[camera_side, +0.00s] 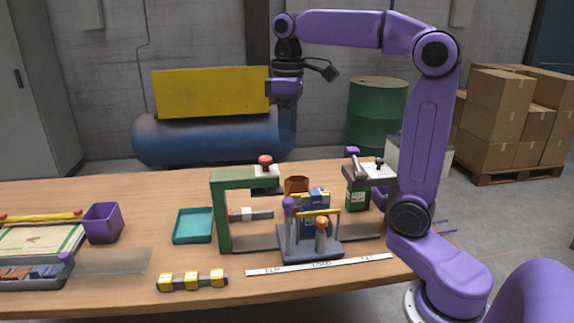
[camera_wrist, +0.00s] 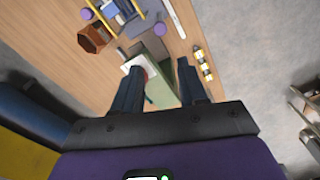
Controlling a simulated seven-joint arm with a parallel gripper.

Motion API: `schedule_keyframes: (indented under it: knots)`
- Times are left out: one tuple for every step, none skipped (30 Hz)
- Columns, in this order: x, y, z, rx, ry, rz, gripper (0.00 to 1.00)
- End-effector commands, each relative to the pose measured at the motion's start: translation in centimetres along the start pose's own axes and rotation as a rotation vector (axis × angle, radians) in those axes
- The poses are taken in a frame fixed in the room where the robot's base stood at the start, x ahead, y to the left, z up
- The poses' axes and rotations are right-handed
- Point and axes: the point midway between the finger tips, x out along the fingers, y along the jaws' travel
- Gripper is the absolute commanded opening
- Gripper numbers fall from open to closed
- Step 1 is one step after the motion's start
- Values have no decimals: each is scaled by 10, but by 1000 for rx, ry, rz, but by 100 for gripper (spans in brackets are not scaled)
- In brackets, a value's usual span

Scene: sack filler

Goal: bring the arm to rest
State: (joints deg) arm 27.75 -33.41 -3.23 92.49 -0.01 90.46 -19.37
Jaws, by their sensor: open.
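My purple arm is raised over the wooden table (camera_side: 110,270), and my gripper (camera_wrist: 160,80) points down with its two dark fingers apart. Nothing shows between the fingertips but the table and the fixture far below. In the side view my gripper (camera_side: 284,104) hangs high above the green press frame (camera_side: 222,215), in front of the blue tank, and its fingers are hard to make out there. The press frame has a red knob (camera_side: 265,160) on top. In the wrist view the press frame (camera_wrist: 160,88) lies below, partly hidden by the left finger.
A grey stand with a yellow bar (camera_side: 317,212), a brown hexagonal pot (camera_side: 297,185), a teal tray (camera_side: 193,226), a purple bin (camera_side: 103,223) and a yellow-and-grey block row (camera_side: 192,281) are on the table. The air around my gripper is clear.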

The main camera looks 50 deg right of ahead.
Motion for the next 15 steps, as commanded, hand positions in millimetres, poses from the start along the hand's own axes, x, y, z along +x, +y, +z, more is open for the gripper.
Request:
schedule_keyframes:
  knots:
    - [0,0,0,0,0,0,42]
    - [0,0,0,-1,0,0,42]
    - [1,-2,0,-4,0,0,42]
    - [2,-3,0,-8,0,0,42]
    - [4,-5,0,-15,0,0,42]
    - [7,-10,0,-27,0,0,42]
    - [10,-14,1,-39,-1,-1,42]
    - [13,-18,2,-51,0,-1,42]
    - [18,-26,3,-72,-1,-1,42]
    - [22,-33,4,-90,1,-1,42]
    - [27,-39,6,-108,1,-1,42]
    - [33,-49,8,-132,2,-1,42]
    - [38,-55,11,-151,3,-1,42]
    - [43,-62,14,-169,3,-1,42]
    - [49,-71,18,-193,4,-1,42]
